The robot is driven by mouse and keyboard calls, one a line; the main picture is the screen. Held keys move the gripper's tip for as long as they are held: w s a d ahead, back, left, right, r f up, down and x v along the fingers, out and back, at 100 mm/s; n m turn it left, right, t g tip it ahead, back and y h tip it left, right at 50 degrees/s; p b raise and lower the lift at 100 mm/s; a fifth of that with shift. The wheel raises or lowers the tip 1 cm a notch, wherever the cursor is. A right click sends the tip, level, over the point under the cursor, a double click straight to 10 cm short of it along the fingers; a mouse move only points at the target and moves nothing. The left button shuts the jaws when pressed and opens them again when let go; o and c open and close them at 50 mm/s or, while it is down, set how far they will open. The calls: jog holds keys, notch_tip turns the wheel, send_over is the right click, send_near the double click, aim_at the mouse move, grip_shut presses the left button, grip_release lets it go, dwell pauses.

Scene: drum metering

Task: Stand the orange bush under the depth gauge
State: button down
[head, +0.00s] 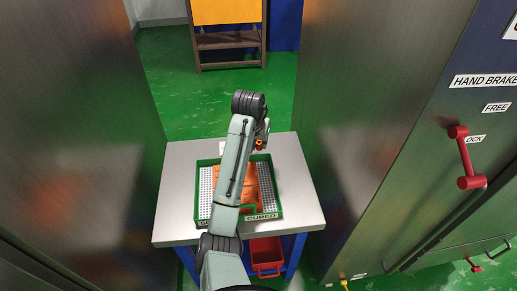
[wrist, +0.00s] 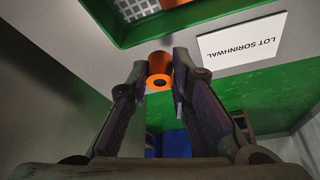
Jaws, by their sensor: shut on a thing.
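The orange bush (wrist: 160,65) is a short cylinder with a dark hole in its end. It sits between the fingertips of my gripper (wrist: 161,76) in the wrist view, which is shut on it. In the head view the bush (head: 259,145) shows small beside my wrist, over the far part of the table. I cannot tell its exact height above the table. I cannot make out a depth gauge in either view.
A green tray (head: 277,207) labelled CURED stands on the grey table (head: 296,180), partly hidden by my arm. A white lot card (wrist: 242,42) lies beyond it. A red bin (head: 266,255) is below. Tall metal panels flank the table; a red lever (head: 464,158) is at right.

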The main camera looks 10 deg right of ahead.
aim_at(259, 148)
jog(key=shift+w+d+f, duration=0.1)
jog(key=shift+w+f, duration=0.1)
jog(key=shift+w, duration=0.25)
jog(key=shift+f+p, duration=0.55)
jog(key=shift+f, duration=1.1)
jog(key=shift+f, duration=0.1)
jog(key=c, duration=1.8)
grip_release()
jog(key=shift+o, duration=0.4)
